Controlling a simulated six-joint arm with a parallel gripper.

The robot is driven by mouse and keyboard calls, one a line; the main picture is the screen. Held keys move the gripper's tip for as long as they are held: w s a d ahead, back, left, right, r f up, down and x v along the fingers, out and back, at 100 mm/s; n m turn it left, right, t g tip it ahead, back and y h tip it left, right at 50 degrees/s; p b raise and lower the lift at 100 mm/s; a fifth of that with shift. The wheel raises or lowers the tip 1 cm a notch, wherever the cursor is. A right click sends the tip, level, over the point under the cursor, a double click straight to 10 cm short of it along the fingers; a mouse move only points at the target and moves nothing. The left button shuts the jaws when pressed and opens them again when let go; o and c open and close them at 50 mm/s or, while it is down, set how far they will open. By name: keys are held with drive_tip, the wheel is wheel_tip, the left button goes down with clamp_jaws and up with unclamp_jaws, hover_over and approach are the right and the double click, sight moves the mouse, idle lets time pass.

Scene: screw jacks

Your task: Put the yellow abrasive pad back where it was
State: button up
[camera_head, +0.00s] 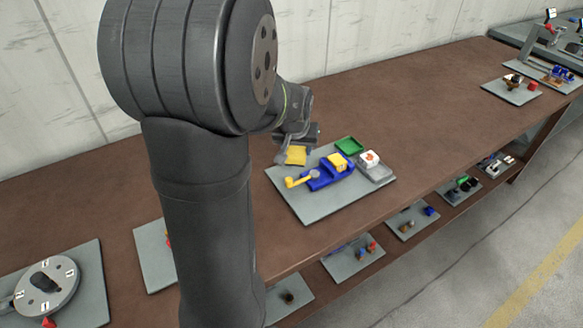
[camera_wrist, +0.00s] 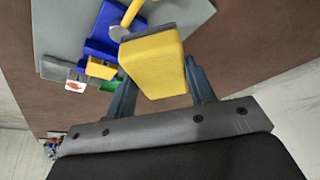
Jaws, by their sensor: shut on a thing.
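The yellow abrasive pad (camera_wrist: 152,68) is a thick yellow block with a grey strip along its far edge. My gripper (camera_wrist: 161,78) is shut on it, one finger on each side. In the head view the pad (camera_head: 296,156) shows just under my gripper (camera_head: 297,150), over the back left of a grey board (camera_head: 312,208). Its exact height is hard to tell. A blue screw jack (camera_head: 327,175) with a yellow crank (camera_head: 299,181) and a yellow block (camera_head: 338,162) stands on the board. A shallow green tray (camera_head: 349,145) lies behind it and looks empty.
A grey box with a white top and a red mark (camera_head: 370,160) stands right of the jack. The board's front strip is bare. Other boards with parts stand at both ends of the brown bench (camera_head: 430,120) and on the lower shelf. My arm hides part of the bench.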

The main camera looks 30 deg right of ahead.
drive_tip(key=s+d+r+m, duration=0.2)
drive_tip(key=s+d, duration=0.3)
hover_over(291, 169)
wheel_tip(291, 169, down, 7)
drive_tip(key=shift+w+f, duration=0.1)
drive_tip(key=shift+f, duration=2.05)
drive_tip(key=shift+f, duration=0.1)
drive_tip(key=o, duration=0.9)
drive_tip(key=shift+o, duration=0.2)
drive_tip(key=v, duration=1.2)
drive_tip(key=shift+w+a, duration=0.1)
drive_tip(key=shift+a, duration=0.05)
